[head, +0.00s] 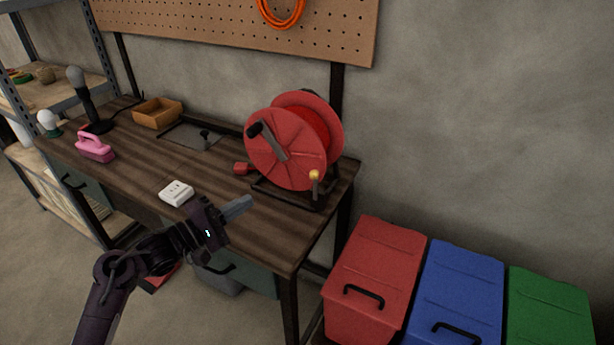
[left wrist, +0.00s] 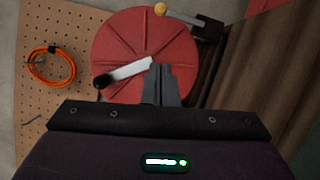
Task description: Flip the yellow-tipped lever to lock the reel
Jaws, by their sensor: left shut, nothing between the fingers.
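The red reel (head: 296,143) stands in a dark frame near the right end of the wooden workbench. Its grey crank with a black knob lies across its face. The yellow-tipped lever (head: 314,178) is at the reel's lower right front in the head view, its tip upward. In the left wrist view the lever's yellow tip (left wrist: 160,9) shows at the top, beside the red reel (left wrist: 115,50). My left gripper (head: 248,202) is shut and empty, in front of the reel and to the left of the lever, apart from both. My right gripper is out of view.
A white socket block (head: 176,192), a pink object (head: 95,147) and an orange-brown tray (head: 157,113) sit on the workbench (head: 130,170). Red (head: 375,275), blue (head: 458,295) and green (head: 548,310) bins stand on the floor at right. An orange cable (head: 281,14) hangs on the pegboard.

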